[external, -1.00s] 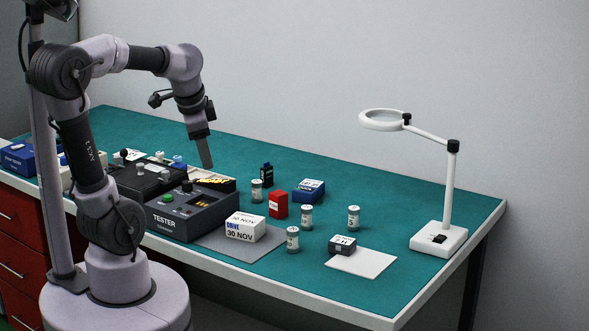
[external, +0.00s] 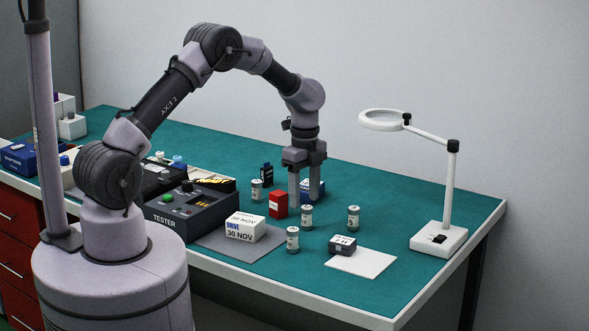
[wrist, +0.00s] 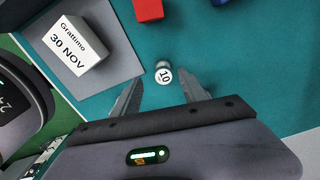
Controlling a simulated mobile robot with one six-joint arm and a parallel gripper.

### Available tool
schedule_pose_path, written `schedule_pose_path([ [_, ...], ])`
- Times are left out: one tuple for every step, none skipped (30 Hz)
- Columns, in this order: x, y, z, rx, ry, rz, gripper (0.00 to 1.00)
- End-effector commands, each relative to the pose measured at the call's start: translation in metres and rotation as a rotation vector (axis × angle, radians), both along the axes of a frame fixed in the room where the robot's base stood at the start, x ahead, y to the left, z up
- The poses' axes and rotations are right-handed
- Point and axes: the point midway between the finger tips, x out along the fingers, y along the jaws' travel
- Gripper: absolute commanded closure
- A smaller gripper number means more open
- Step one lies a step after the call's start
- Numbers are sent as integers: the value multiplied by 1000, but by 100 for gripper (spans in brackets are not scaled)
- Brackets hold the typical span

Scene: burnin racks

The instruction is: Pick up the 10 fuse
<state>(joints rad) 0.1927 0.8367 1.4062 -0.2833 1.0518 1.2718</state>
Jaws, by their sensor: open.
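The 10 fuse (wrist: 164,76), a small pale cylinder with "10" on its top, stands upright on the green bench. It shows in the wrist view just beyond my fingertips, roughly centred between them. It appears to be the grey-banded cylinder (external: 306,217) just below my gripper in the external view. My gripper (external: 306,199) points down with its two fingers apart and nothing between them. It also shows in the wrist view (wrist: 162,86). The fingertips look above the fuse's top; the exact height gap is hard to judge.
Similar cylinders stand at the back left (external: 257,190), right (external: 353,217) and front (external: 292,240). A red block (external: 278,204), a blue box (external: 318,186) and a white 30 NOV box (external: 245,228) are close by. A magnifier lamp (external: 439,240) stands far right.

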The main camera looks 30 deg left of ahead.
Motion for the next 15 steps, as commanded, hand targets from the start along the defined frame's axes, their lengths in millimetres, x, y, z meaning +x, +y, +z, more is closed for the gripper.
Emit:
schedule_pose_path([
  [0, 0, -4, 0, 1, 0, 49],
  [0, 0, -7, 0, 1, 0, 49],
  [0, 0, -10, 0, 1, 0, 49],
  [1, -1, -14, 0, 0, 0, 49],
  [2, -2, -19, 0, 0, 0, 49],
  [3, -3, -26, 0, 0, 0, 49],
  [4, -3, -33, 1, 1, 0, 49],
  [4, -4, -40, 1, 1, 0, 49],
  [4, -4, -48, 1, 1, 0, 49],
  [4, -4, -53, 1, 1, 1, 49],
  [4, -4, -56, 1, 1, 0, 49],
  [4, -4, -58, 1, 0, 0, 49],
  [5, -4, -58, 1, 0, 0, 49],
  [5, -4, -57, 1, -1, 0, 49],
  [5, -4, -56, 1, -1, 0, 49],
])
